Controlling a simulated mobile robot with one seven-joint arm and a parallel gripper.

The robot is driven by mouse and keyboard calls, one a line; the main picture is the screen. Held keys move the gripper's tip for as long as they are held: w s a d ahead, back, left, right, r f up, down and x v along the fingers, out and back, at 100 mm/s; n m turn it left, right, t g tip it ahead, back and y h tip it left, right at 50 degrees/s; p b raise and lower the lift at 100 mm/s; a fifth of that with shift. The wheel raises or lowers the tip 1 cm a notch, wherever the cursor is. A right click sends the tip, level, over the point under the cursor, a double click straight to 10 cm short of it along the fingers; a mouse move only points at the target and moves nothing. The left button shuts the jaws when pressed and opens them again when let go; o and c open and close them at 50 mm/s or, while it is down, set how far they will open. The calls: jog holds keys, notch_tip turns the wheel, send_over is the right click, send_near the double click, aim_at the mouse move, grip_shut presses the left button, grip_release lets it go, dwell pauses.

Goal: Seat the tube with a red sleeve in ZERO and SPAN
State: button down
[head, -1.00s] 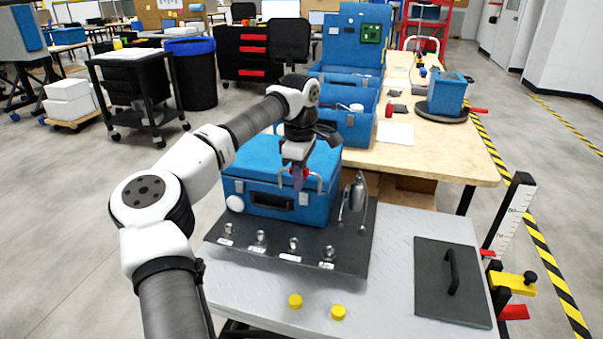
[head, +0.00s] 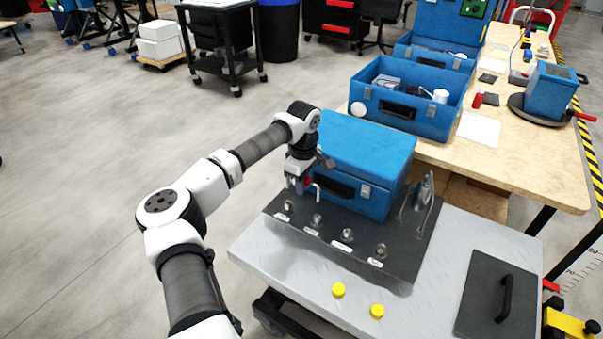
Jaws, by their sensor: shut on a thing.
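My gripper (head: 299,184) is shut on a thin bent metal tube (head: 317,189) with a bit of red (head: 308,181) on it; the fingers hide much of the tube. It is at the left end of the dark panel, in front of the blue case. The panel (head: 327,257) carries a row of metal fittings: leftmost (head: 288,206), second (head: 317,221), third (head: 347,235) and rightmost (head: 381,250). The gripper appears above the two leftmost fittings; contact cannot be told. White labels lie before the fittings, too small to read.
The closed blue case (head: 362,160) stands right behind the gripper. Bent metal tubes and a cylinder (head: 424,189) stand at the panel's right end. Two yellow caps (head: 338,290) and a dark plate with a handle (head: 485,300) lie on the grey cart top (head: 420,305).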

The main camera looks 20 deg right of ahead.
jog(key=shift+f+b, duration=1.5)
jog(key=shift+f, duration=1.3)
jog(key=shift+f+b, duration=0.95)
jog(key=shift+f, duration=0.2)
jog(key=c, duration=1.3)
grip_release()
jog(key=shift+r, duration=0.15)
notch_tip(320, 180, up, 14)
jog(key=shift+f+b, duration=0.25)
jog(key=shift+b, duration=0.75)
